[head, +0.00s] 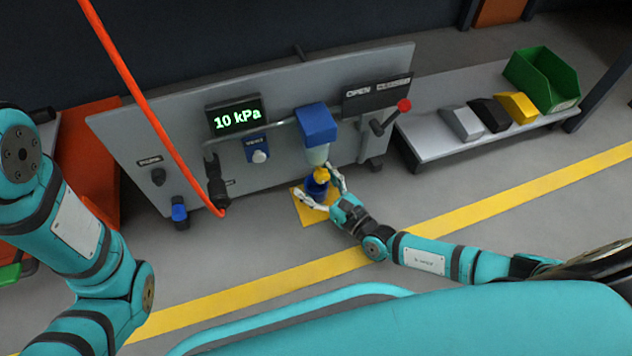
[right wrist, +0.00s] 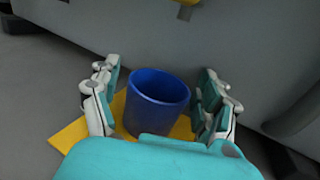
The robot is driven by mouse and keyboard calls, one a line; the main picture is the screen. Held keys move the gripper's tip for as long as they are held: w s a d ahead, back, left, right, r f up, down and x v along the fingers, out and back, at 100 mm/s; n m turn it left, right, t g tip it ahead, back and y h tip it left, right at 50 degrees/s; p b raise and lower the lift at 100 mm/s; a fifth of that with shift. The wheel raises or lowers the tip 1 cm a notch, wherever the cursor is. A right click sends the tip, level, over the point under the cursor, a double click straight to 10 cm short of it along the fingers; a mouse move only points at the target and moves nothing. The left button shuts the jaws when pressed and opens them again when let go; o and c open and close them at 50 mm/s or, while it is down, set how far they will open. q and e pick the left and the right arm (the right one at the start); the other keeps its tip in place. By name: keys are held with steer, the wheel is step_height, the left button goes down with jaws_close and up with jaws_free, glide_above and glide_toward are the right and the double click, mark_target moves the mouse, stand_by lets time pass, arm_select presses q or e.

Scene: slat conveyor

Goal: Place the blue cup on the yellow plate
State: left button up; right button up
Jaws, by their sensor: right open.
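The blue cup (head: 316,187) is upright within the outline of the flat yellow plate (head: 304,216), in front of the grey panel. In the right wrist view the cup (right wrist: 157,98) looks empty, and the yellow plate (right wrist: 70,135) shows around its lower part. My palm hides the front of the cup's base, so full contact with the plate cannot be confirmed. My right gripper (right wrist: 160,82) is open, one finger on each side of the cup, with visible gaps. My left arm is at the left of the head view; its gripper is out of frame.
A blue-topped dispenser (head: 317,125) hangs over the cup. The panel has a "10 kPa" display (head: 236,117), a red-knobbed lever (head: 403,106) and an orange hose (head: 130,75). A low bench (head: 432,142) at right holds several bins. Floor in front is clear.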

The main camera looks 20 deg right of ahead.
steer(key=shift+s+r, duration=0.15)
steer(key=p+v, duration=0.4)
steer(key=v, duration=0.7)
steer(key=shift+s+d+p, duration=0.2)
steer(key=shift+s+p, duration=0.05)
steer(key=shift+p, duration=0.15)
steer(key=shift+c, duration=0.4)
stand_by(1.0)
